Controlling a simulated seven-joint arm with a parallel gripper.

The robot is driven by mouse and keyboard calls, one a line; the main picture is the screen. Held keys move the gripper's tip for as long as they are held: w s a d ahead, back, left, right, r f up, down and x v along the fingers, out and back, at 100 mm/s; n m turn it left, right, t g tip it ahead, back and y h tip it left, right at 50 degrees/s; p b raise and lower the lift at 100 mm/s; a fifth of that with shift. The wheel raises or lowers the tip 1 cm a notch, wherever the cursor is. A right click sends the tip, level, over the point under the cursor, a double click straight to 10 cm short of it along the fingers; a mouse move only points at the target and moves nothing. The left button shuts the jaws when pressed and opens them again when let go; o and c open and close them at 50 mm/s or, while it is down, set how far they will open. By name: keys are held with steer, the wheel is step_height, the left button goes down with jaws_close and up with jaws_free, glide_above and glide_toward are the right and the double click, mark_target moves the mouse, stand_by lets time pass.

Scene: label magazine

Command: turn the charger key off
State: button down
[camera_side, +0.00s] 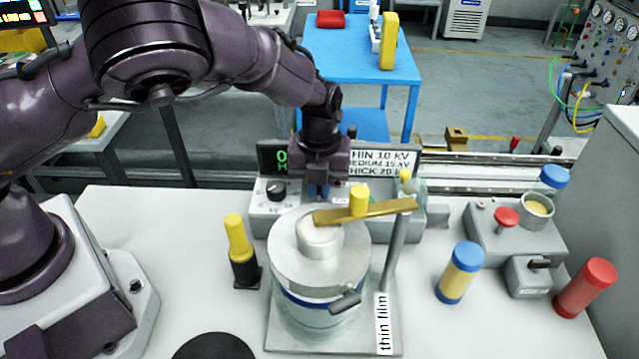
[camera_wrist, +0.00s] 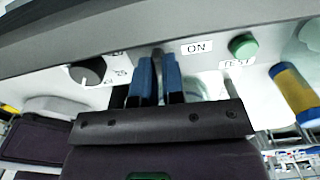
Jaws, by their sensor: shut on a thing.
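The charger (camera_side: 262,226) is a pale grey box with a dark display on top, standing behind the metal pot in the side view. Its sloped panel (camera_wrist: 215,75) fills the upper part of the wrist view, with an ON label (camera_wrist: 197,47) right of my fingers. My gripper (camera_side: 318,192) reaches down to this panel. In the wrist view, its blue fingers (camera_wrist: 159,75) are shut on the small dark key (camera_wrist: 157,54). Most of the key is hidden between the fingers, so its exact angle is hard to tell.
A dark knob (camera_side: 276,189) sits left of my gripper, and a green button (camera_wrist: 243,45) sits right. In front stand the lidded metal pot (camera_side: 318,280), a brass bar (camera_side: 385,209) and a post (camera_side: 394,255). A yellow-handled tool (camera_side: 238,240) stands left.

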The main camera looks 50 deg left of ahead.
mark_target(320, 189)
steer(key=shift+w+n, duration=0.1)
steer(key=shift+n, duration=0.2)
stand_by(0.4)
steer(key=c, duration=1.2)
jaws_free()
step_height(320, 189, up, 13)
steer(key=shift+f, duration=0.1)
